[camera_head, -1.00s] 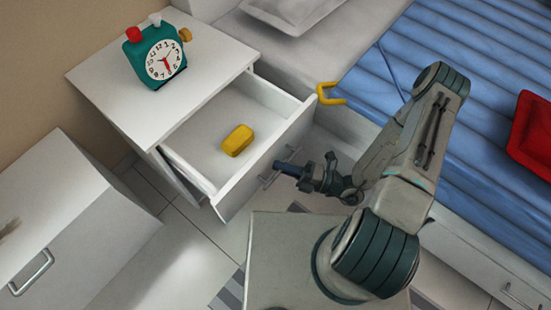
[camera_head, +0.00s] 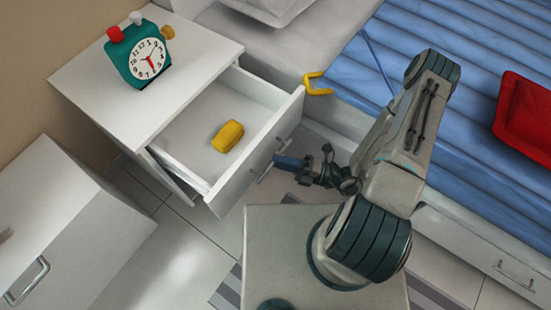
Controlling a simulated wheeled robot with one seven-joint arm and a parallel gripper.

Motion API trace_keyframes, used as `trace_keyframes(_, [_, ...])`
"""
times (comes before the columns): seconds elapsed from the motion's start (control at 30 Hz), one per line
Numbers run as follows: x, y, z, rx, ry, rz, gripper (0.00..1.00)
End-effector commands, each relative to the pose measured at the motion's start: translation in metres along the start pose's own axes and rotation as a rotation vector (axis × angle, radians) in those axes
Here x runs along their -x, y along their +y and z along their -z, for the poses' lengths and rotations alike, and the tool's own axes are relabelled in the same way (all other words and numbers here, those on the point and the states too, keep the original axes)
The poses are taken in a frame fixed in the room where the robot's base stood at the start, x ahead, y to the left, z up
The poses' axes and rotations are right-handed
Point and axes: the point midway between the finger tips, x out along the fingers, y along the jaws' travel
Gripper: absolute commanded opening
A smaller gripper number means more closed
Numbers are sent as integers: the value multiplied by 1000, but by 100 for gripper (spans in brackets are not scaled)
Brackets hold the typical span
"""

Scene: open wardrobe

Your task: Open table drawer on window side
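The white bedside table (camera_head: 195,58) stands beside the bed. Its drawer (camera_head: 232,188) is pulled well out, and a yellow block (camera_head: 227,136) lies inside it. A metal handle (camera_head: 283,146) is on the drawer front.
A green alarm clock (camera_head: 141,54) stands on the table top. A white cabinet (camera_head: 75,235) is at lower left.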

Motion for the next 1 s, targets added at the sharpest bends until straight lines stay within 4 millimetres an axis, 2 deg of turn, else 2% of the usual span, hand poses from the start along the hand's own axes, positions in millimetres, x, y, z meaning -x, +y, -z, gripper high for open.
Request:
trace_keyframes(0.3, [73, 1, 0, 1, -1, 3, 32])
trace_keyframes(0.5, [106, 0, 0, 1, -1, 2, 32])
trace_keyframes(0.7, [118, 0, 1, -1, 2, 1, 32])
trace_keyframes(1.0, [118, 0, 1, -1, 2, 1, 32])
